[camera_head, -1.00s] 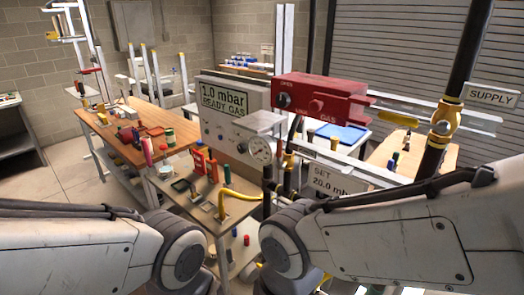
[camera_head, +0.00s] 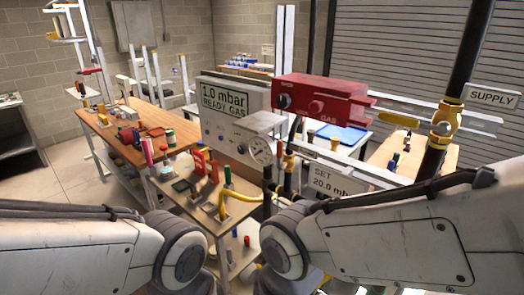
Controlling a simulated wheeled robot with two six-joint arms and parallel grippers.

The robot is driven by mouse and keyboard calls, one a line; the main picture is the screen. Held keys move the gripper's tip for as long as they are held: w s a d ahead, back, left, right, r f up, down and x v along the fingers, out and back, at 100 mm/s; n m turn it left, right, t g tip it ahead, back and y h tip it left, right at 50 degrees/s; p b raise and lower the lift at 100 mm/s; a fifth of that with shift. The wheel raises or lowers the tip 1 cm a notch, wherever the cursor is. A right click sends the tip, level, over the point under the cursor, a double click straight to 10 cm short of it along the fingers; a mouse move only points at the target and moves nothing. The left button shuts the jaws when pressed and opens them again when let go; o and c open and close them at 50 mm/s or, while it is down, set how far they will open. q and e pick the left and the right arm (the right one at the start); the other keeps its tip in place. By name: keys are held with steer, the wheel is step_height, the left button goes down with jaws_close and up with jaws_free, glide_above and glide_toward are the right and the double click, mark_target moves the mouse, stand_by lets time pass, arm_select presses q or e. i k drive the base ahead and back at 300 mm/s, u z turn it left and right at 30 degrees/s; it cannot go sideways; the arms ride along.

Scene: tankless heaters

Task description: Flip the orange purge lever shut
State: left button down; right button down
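A narrow orange-red piece (camera_head: 279,153) stands upright just right of the round pressure gauge (camera_head: 261,152). It may be the purge lever, but it is too small to be sure. A brass fitting (camera_head: 290,162) is beside it on a dark pipe. The grey panel's display (camera_head: 225,100) reads "1.0 mbar READY GAS". My two arms come in from the lower left and lower right. Their joints show below the panel, but I can make out no fingertips of either gripper.
A red gas box (camera_head: 322,98) juts out right of the panel. A yellow valve with a yellow handle (camera_head: 398,119) sits on the black supply pipe. A "SET 20.0 mb" sign (camera_head: 335,185) hangs below. Benches with tools (camera_head: 155,120) stand at left.

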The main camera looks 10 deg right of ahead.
mark_target(281, 166)
steer(key=u, duration=1.25)
steer(key=i, duration=0.35)
steer(key=z, duration=1.65)
